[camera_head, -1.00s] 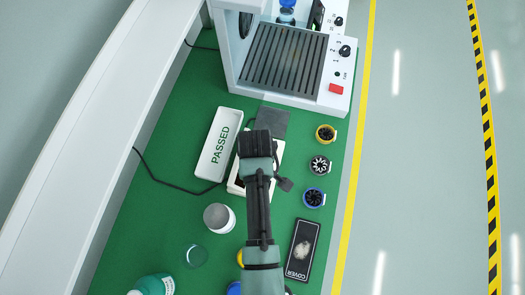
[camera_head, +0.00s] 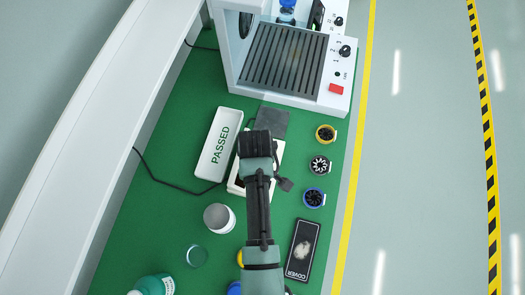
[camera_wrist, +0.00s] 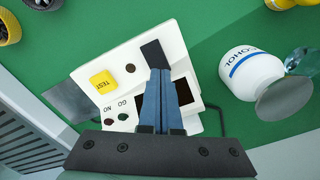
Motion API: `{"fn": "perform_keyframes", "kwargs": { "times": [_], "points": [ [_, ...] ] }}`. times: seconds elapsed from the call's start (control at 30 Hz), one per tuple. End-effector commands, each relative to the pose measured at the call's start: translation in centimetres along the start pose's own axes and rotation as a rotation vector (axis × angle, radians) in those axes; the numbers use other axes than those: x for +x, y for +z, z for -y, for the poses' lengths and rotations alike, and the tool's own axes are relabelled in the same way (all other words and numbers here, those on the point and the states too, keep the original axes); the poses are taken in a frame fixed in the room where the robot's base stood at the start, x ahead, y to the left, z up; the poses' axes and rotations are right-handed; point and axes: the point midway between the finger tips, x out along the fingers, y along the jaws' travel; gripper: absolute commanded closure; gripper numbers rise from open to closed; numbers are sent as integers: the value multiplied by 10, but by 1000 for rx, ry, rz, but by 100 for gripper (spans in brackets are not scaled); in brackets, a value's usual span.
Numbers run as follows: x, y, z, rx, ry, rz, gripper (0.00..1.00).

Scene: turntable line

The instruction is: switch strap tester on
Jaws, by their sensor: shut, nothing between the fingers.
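The strap tester is a white box (camera_wrist: 139,50) with a yellow TEST button (camera_wrist: 103,82), a dark red round spot (camera_wrist: 130,68) and small dark GO and NO lights (camera_wrist: 116,119). A black rectangular part (camera_wrist: 154,52) is on its face, and dark recesses lie beside and behind my fingers. In the head view my arm hides most of the tester (camera_head: 236,186). My gripper (camera_wrist: 159,73) is shut and empty, over the tester, with its blue fingertips at the near edge of the black part. I cannot tell whether they touch. In the head view the fingertips are hidden.
A white PASSED tray (camera_head: 218,145) stands left of the tester. A white ALCOHOL container (camera_wrist: 250,75) and a glass (camera_wrist: 303,62) are close by. Several small rolls (camera_head: 320,165) and a COVER box (camera_head: 302,250) line the right.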

Motion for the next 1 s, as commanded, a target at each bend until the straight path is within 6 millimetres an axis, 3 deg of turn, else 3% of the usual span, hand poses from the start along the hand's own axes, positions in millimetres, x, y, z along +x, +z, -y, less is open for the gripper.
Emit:
{"fn": "perform_keyframes", "kwargs": {
  "times": [1.0],
  "points": [
    [8, 0, 0, 0, 0, 0, 100]
  ]
}}
